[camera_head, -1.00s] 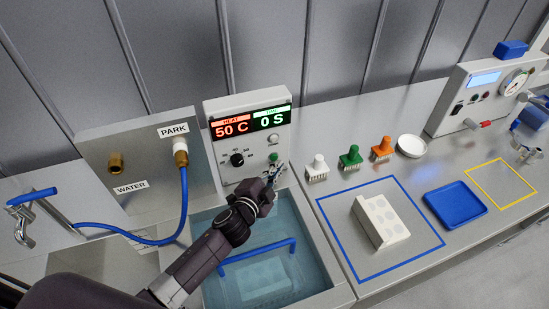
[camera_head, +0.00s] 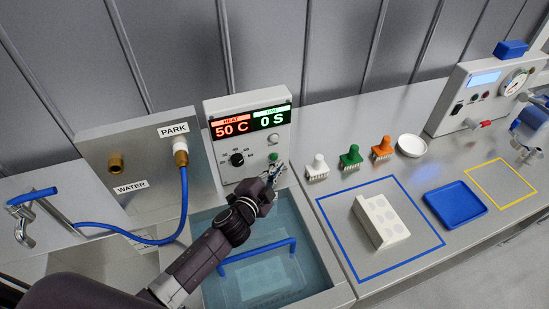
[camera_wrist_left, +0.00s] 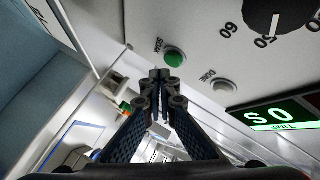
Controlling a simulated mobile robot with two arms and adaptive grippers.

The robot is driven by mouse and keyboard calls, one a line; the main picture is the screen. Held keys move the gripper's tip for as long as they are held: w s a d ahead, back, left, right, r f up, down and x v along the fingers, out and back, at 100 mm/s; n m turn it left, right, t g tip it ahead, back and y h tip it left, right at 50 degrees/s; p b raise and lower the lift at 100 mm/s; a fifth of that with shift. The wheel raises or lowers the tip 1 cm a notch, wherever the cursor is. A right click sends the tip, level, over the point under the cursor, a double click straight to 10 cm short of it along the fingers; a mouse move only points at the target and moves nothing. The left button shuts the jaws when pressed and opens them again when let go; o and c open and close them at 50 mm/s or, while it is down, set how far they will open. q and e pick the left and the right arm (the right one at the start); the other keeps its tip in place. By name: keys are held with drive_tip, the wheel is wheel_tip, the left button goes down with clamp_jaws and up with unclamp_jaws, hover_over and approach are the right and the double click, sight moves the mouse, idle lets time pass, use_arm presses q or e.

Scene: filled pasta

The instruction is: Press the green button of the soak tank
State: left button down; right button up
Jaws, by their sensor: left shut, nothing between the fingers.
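The soak tank (camera_head: 196,268) is full of bluish water and has a white control panel (camera_head: 225,172) behind it. Its display (camera_head: 250,122) reads 50 C in red and 0 S in green. The green button (camera_head: 273,156) is low on the panel, labelled SOAK in the left wrist view (camera_wrist_left: 174,57). My left gripper (camera_head: 279,170) is shut and empty, just in front of and below the button. In the left wrist view its fingertips (camera_wrist_left: 160,75) appear close beside the button; I cannot tell whether they touch. My right gripper is not in view.
A black knob (camera_head: 237,160) and a pale button (camera_head: 273,138) share the panel; the pale one is labelled DONE. A blue handle (camera_head: 258,250) spans the tank. Brushes, a white block (camera_head: 380,222) and a blue tray (camera_head: 455,204) stand right. A blue hose (camera_head: 184,205) hangs left.

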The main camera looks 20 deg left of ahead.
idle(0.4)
use_arm(q)
drive_tip(key=shift+w+a, duration=0.25)
drive_tip(key=shift+w, duration=0.1)
drive_tip(key=shift+w+a, duration=0.25)
drive_tip(key=shift+w, duration=0.1)
idle(0.9)
drive_tip(key=shift+s, duration=0.1)
drive_tip(key=shift+s+d, duration=0.5)
drive_tip(key=shift+s, duration=0.1)
drive_tip(key=shift+s, duration=0.1)
drive_tip(key=shift+s+d, duration=0.7)
drive_tip(key=shift+s, duration=0.3)
drive_tip(key=shift+s+d, duration=0.7)
drive_tip(key=shift+s, duration=0.3)
